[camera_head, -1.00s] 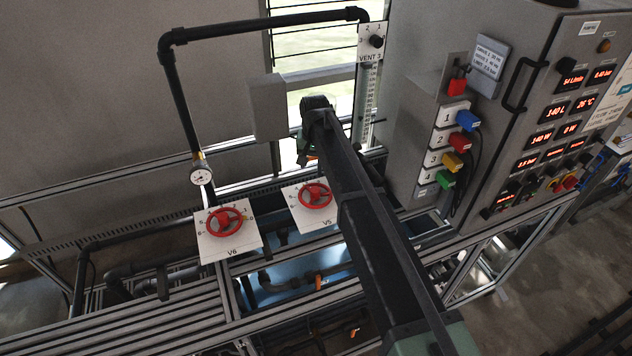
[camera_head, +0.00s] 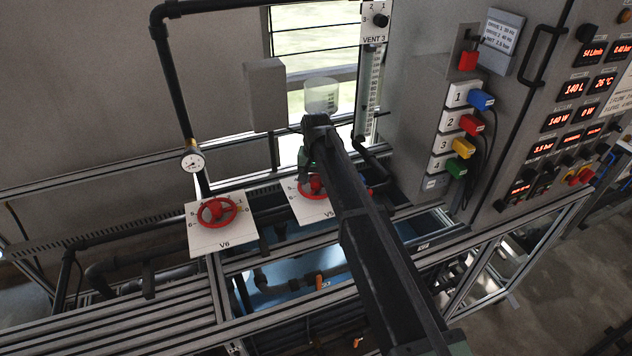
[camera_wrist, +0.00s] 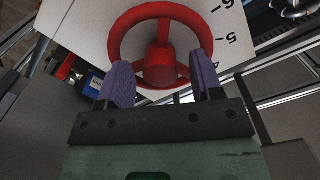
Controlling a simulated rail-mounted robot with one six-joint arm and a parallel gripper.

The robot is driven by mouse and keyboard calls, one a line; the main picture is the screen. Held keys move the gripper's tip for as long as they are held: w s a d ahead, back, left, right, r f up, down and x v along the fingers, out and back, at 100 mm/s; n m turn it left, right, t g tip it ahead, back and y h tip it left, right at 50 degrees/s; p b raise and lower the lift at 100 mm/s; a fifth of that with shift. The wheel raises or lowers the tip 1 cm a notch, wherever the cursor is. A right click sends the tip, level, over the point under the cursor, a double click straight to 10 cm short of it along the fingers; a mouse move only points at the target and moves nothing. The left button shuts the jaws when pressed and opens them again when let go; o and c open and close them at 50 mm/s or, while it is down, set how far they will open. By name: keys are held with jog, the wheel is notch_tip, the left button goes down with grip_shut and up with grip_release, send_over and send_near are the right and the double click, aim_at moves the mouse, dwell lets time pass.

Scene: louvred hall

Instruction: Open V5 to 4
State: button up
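The V5 valve is a red handwheel (camera_head: 312,184) on a white plate (camera_head: 307,211) in the head view, partly hidden by my arm. In the wrist view the red wheel (camera_wrist: 161,66) fills the top middle on its white plate (camera_wrist: 85,25). The printed scale shows 6, 5 and part of a 4 at its right. My gripper (camera_wrist: 161,64) has its two purple fingers spread wide, one at each side of the wheel's near rim. The fingers overlap the rim in the picture; I cannot tell whether they touch it. The wheel's pointer is not clear.
A similar red wheel V6 (camera_head: 217,211) stands left of V5, with a pressure gauge (camera_head: 193,161) on the black pipe above it. A grey control cabinet (camera_head: 520,130) with coloured plugs and red displays stands at the right. Frame rails run below the plates.

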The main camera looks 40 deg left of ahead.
aim_at(316, 179)
jog(key=c, duration=0.9)
jog(key=shift+n, duration=1.4)
jog(key=o, duration=0.9)
jog(key=shift+o, duration=0.2)
notch_tip(316, 179, up, 11)
jog(key=p, duration=1)
jog(key=shift+p, duration=0.4)
jog(key=shift+f, duration=0.1)
